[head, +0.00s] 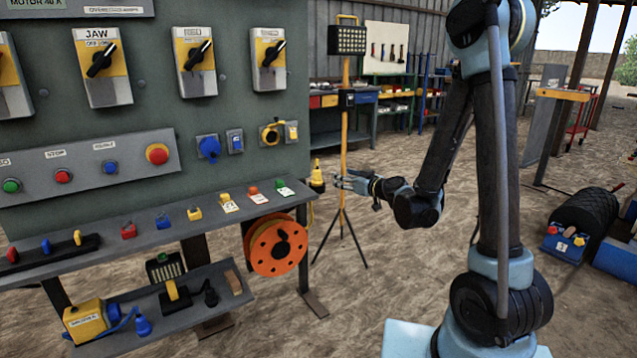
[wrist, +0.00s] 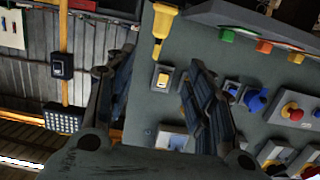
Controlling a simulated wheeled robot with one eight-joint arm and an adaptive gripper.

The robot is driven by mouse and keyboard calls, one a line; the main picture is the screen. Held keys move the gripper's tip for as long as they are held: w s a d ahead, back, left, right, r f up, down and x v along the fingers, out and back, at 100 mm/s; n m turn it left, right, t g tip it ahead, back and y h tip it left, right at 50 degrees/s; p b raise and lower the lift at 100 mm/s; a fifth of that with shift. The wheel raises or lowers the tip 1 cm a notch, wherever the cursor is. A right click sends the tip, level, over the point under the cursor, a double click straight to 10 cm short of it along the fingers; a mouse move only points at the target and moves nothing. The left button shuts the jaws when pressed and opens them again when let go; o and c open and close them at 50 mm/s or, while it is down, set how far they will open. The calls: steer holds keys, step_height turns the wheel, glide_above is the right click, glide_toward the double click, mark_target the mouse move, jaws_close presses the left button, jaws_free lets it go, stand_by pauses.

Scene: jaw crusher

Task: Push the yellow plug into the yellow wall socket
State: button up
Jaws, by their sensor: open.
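The yellow plug (head: 317,177) is upright at the right end of the shelf in the head view. In the wrist view, which is turned upside down, the plug (wrist: 164,22) shows at the top, above and between my fingers. The yellow wall socket (head: 270,134) is on the grey-green panel, left of and above the plug, beside a yellow switch (head: 291,131). In the wrist view the socket is mostly hidden behind my right-hand finger. My gripper (head: 342,181) is open and empty, pointing left, just right of the plug.
A blue socket (head: 208,147) and blue switch (head: 235,140) sit left of the yellow socket. The shelf (head: 150,238) juts out below the panel, holding several small coloured pieces. An orange reel (head: 276,246) hangs under it. A tripod lamp (head: 346,40) stands behind my gripper.

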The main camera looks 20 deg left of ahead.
mark_target(319, 171)
steer(key=x, duration=1.7)
steer(key=shift+w+a+f, duration=0.1)
steer(key=shift+w, duration=0.15)
jaws_close()
